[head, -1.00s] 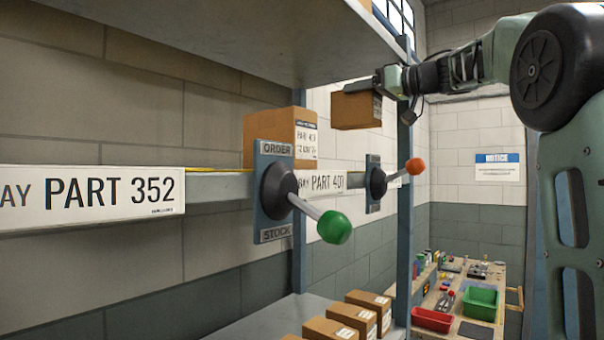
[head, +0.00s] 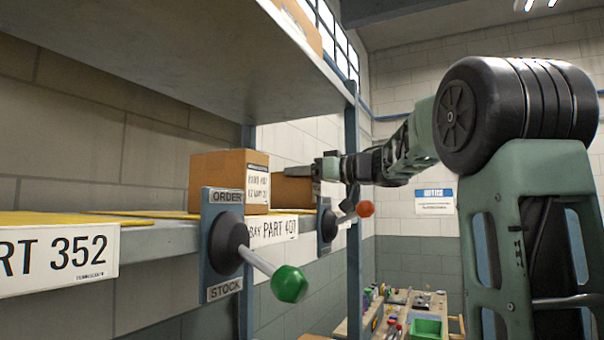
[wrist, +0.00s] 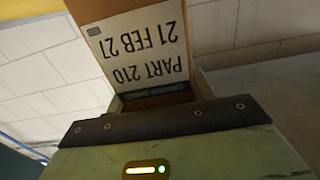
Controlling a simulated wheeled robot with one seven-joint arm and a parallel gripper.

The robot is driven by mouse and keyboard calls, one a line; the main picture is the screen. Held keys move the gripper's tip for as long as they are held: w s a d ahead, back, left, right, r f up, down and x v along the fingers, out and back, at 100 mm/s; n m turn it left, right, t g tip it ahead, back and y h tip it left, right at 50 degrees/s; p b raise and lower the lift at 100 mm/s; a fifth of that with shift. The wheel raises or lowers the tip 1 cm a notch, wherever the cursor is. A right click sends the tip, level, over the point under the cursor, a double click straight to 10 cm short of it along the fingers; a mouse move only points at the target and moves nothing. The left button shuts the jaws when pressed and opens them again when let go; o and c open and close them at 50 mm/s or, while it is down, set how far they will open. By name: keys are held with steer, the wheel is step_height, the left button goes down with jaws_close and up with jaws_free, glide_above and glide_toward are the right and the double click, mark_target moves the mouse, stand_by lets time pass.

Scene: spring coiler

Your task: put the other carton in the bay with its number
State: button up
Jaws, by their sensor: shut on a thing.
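My gripper (head: 312,172) is shut on a brown carton (head: 294,191) at the far part of the shelf. In the wrist view the held carton (wrist: 170,15) shows a white label reading PART 210, 21 FEB 27, upside down. Another carton (head: 230,180) stands on the shelf to its left, its label too small to read surely. The bay strips read PART 352 (head: 60,259) and PART 407 (head: 274,230). The held carton is partly hidden by the standing carton and a lever plate; I cannot tell whether it touches the shelf.
A green-knobbed lever (head: 289,284) on an ORDER/STOCK plate (head: 223,244) and an orange-knobbed lever (head: 364,209) jut from the shelf front. A blue post (head: 354,220) stands beside my arm. An upper shelf (head: 200,60) hangs overhead. A workbench (head: 410,312) is beyond.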

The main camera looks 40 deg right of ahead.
steer(key=shift+f, duration=0.1)
steer(key=shift+f, duration=0.1)
steer(key=o, duration=1.4)
steer(key=b+v, duration=0.4)
steer(key=v, duration=0.8)
